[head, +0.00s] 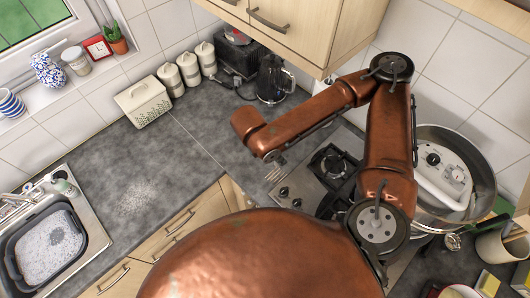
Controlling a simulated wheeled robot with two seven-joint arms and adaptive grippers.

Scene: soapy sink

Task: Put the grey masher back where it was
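I cannot pick out the grey masher for sure. A small grey pronged thing (276,171) shows just below my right forearm, at the hob's left edge; I cannot tell what it is or whether it is held. A small shiny metal thing (453,241) is beside the large pot at the right; it is too small to name. My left gripper is outside the picture.
A hob (312,189) lies below my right arm. A large metal pot (482,160) at the right holds a white appliance-like object (440,178). A kettle (272,80), white canisters (190,70) and a bread bin (144,103) line the wall. A soapy sink (90,222) is at left. The worktop between is clear.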

